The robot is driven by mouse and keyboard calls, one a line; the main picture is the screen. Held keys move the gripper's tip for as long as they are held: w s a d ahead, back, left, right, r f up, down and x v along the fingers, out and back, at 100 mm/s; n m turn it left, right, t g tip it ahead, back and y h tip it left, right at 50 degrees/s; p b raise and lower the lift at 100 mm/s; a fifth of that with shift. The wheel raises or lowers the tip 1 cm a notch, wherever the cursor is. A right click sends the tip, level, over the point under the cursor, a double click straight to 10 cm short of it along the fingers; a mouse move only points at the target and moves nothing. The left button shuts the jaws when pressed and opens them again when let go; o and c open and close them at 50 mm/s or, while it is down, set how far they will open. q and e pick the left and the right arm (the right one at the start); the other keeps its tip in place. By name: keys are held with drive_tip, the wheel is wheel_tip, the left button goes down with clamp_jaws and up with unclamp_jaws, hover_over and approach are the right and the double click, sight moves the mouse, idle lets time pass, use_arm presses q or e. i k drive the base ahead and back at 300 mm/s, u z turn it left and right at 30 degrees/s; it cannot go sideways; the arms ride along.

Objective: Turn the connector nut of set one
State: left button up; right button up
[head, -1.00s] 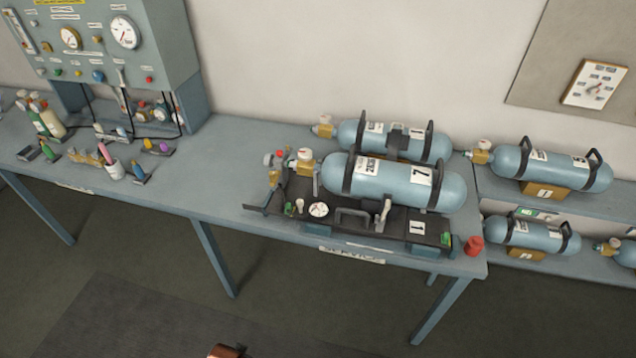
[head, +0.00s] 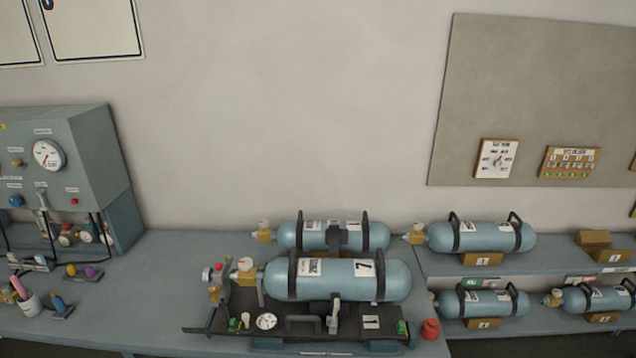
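Set one is a dark backplate (head: 240,322) on the bench, with a "1" tag (head: 371,322) on its front right. A blue cylinder (head: 388,280) marked "7" lies strapped on it. At the cylinder's left end is a brass valve (head: 246,277) with a white knob (head: 245,264). A connector piece with a red knob (head: 206,274) sits just left of the valve; the nut is too small to make out clearly. A round gauge (head: 266,321) lies at the front of the plate. Neither of my grippers is in the head view.
A second blue cylinder (head: 290,236) lies right behind the set. A red cap (head: 430,329) stands at its right. More cylinders (head: 500,237) rest on shelves at right. A gauge panel (head: 75,150) stands at left.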

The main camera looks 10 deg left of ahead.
sight(208, 272)
drive_tip(key=z, duration=2.65)
drive_tip(key=k, duration=2.2)
drive_tip(key=u, duration=2.25)
drive_tip(key=i, duration=0.5)
drive_tip(key=u, duration=0.05)
